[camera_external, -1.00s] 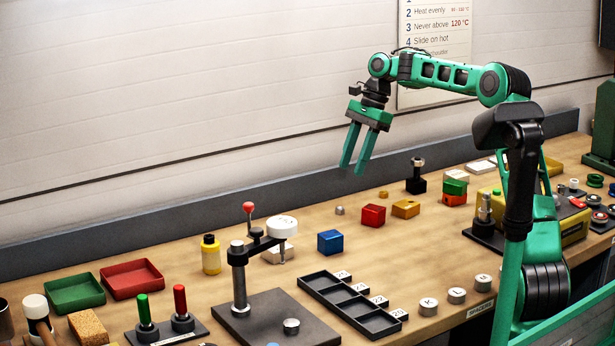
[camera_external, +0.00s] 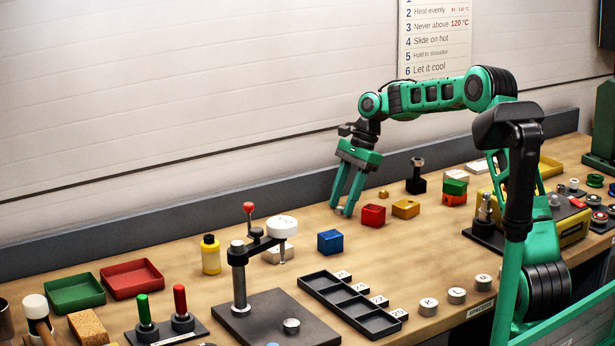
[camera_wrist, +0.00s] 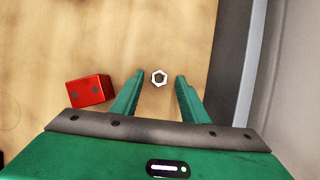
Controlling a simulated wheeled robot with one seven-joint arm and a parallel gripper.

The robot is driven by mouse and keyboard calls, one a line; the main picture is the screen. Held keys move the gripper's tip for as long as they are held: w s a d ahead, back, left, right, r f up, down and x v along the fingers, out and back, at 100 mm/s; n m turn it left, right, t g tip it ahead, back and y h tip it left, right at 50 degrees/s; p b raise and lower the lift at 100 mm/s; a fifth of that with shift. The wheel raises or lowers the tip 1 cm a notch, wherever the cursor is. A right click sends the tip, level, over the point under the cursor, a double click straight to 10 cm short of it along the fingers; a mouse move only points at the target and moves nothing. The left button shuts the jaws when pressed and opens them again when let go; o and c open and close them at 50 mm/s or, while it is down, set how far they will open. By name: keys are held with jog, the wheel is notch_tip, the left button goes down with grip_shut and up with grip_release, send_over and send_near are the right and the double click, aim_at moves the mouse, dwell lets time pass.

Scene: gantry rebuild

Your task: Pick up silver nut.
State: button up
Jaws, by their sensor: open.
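The silver nut (camera_wrist: 159,77) lies flat on the wooden bench in the wrist view, a small hexagonal ring with a dark hole. It sits between the lines of my two fingers, near the level of their tips. In the external view the nut (camera_external: 339,210) is small and partly covered by the fingertips. My gripper (camera_external: 342,211) points down over it, open, with its fingertips low near the bench. The gripper (camera_wrist: 158,77) is empty in the wrist view. I cannot tell the exact height of the fingertips above the bench.
A red block (camera_wrist: 89,90) lies just left of my fingers in the wrist view; it also shows in the external view (camera_external: 373,216). A blue block (camera_external: 330,242) and a yellow block (camera_external: 405,208) stand nearby. The grey back ledge (camera_external: 290,196) runs behind the nut.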

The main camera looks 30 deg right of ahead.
grip_shut()
jog(key=shift+r, duration=0.1)
